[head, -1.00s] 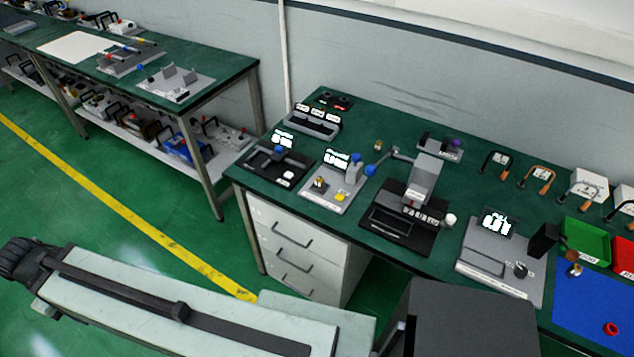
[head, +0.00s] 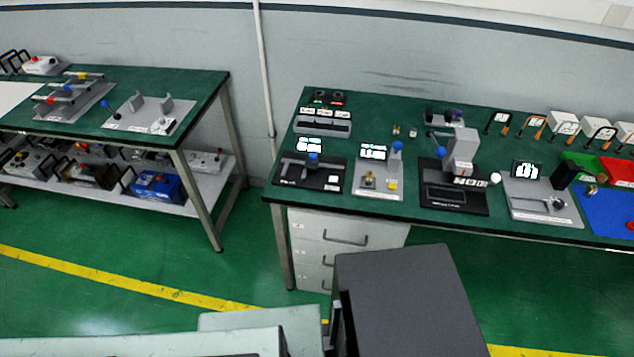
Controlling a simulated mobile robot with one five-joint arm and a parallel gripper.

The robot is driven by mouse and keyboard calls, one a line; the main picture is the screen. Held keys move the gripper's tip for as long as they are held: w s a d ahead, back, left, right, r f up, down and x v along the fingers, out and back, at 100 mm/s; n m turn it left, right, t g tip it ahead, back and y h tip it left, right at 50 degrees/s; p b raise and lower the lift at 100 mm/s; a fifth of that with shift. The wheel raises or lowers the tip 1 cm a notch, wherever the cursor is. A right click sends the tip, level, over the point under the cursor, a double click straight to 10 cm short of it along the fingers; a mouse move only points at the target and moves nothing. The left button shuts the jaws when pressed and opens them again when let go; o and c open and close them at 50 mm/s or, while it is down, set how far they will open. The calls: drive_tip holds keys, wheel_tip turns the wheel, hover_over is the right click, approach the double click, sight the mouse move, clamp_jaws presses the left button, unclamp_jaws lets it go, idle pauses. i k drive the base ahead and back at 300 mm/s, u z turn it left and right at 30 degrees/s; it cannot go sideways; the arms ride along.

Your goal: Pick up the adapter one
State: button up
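Several small brass parts that could be adapters show on the green workbench (head: 560,133). One brass part (head: 369,179) sits on the grey fixture plate (head: 379,192) in front of a small screen. Two small parts stand behind it, a brass one (head: 396,131) and a paler one (head: 413,133). Another brass part (head: 591,190) is at the right, by the blue mat (head: 606,217). I cannot tell which of them is adapter one. My gripper is not in view; only pale and dark parts of my own body show at the bottom.
A black press-like device (head: 460,150) and a grey station (head: 540,205) stand along the bench's front. Green (head: 583,166) and red (head: 616,170) bins are at the right. White drawers (head: 340,238) are below. A second bench (head: 190,90) stands left; green floor lies between.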

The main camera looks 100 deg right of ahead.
sight(369, 180)
drive_tip(key=i, duration=2)
drive_tip(key=z, duration=4.05)
drive_tip(key=i, duration=1.55)
drive_tip(key=u, duration=0.05)
